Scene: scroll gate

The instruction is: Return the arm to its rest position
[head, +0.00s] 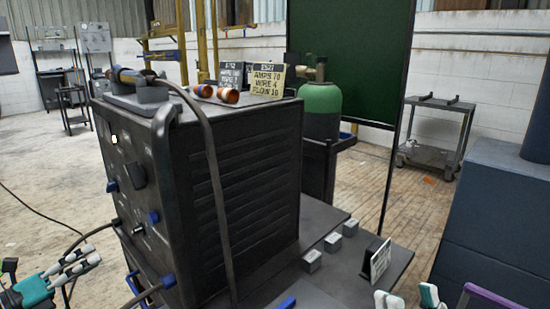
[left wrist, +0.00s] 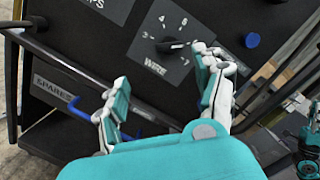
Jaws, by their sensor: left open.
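My left gripper (head: 72,268) is at the lower left of the head view, in front of the black welding machine (head: 250,185) and apart from it. In the left wrist view my left gripper (left wrist: 163,82) has its two fingers spread with nothing between them. Beyond the fingers is the machine's front panel with the WIRE dial knob (left wrist: 171,46), a blue knob (left wrist: 252,40) and a SPARE label (left wrist: 53,88). My right gripper (head: 408,298) shows only its finger ends at the bottom edge of the head view. They stand apart, with nothing seen between them.
A card reading AMPS 70, WIRE 4, FLOW 10 (head: 268,80) stands on the machine beside a dark card (head: 231,74) and copper-coloured cylinders (head: 216,93). A hose (head: 208,150) hangs over its side. A green cylinder (head: 321,99) stands behind. Small grey blocks (head: 333,242) line the platform (head: 345,270).

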